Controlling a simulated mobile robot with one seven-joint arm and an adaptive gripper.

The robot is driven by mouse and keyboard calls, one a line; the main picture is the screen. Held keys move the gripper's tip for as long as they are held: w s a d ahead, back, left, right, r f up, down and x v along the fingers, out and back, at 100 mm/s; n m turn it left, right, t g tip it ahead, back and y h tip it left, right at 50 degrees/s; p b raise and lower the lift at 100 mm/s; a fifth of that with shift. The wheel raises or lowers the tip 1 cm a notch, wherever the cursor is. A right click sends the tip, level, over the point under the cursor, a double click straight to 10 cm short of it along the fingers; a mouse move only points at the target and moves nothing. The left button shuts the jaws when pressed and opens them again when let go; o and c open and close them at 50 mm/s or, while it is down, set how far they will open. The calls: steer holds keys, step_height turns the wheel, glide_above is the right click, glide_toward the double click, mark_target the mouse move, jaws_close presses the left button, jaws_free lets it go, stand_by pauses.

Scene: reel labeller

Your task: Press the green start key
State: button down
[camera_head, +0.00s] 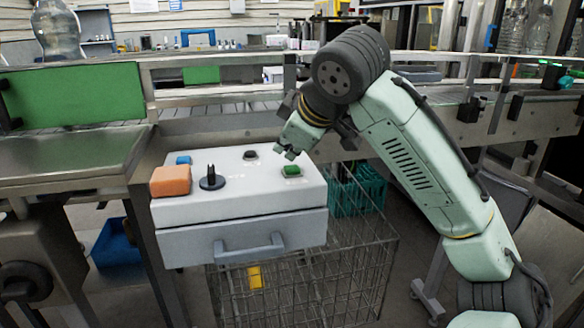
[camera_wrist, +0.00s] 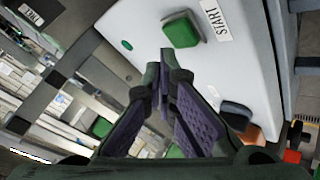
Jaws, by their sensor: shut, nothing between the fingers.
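The green start key (camera_head: 291,171) sits on the white top of the labeller box (camera_head: 240,206), near its right side. My gripper (camera_head: 289,152) is above the box top, just behind and above the key in the head view. In the wrist view its fingertips (camera_wrist: 166,58) are together and empty, pointing toward the key with a small gap in the picture. Whether they touch the box top cannot be told.
On the box top are an orange block (camera_head: 170,181), a black spindle (camera_head: 211,179), a blue key (camera_head: 183,160) and a dark knob (camera_head: 250,155). A drawer handle (camera_head: 249,249) is on the front. A wire basket (camera_head: 310,285) stands below. A conveyor rail runs behind.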

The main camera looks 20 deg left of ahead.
mark_target(289, 169)
stand_by(0.8)
steer(key=shift+f, duration=0.45)
steer(key=shift+f+b, duration=0.4)
steer(key=shift+f, duration=0.1)
stand_by(0.5)
steer(key=shift+r, duration=0.1)
stand_by(0.3)
steer(key=shift+r+p, duration=0.85)
steer(key=shift+p, duration=0.05)
step_height(289, 169, up, 5)
steer(key=p, duration=0.4)
steer(key=shift+p, duration=0.35)
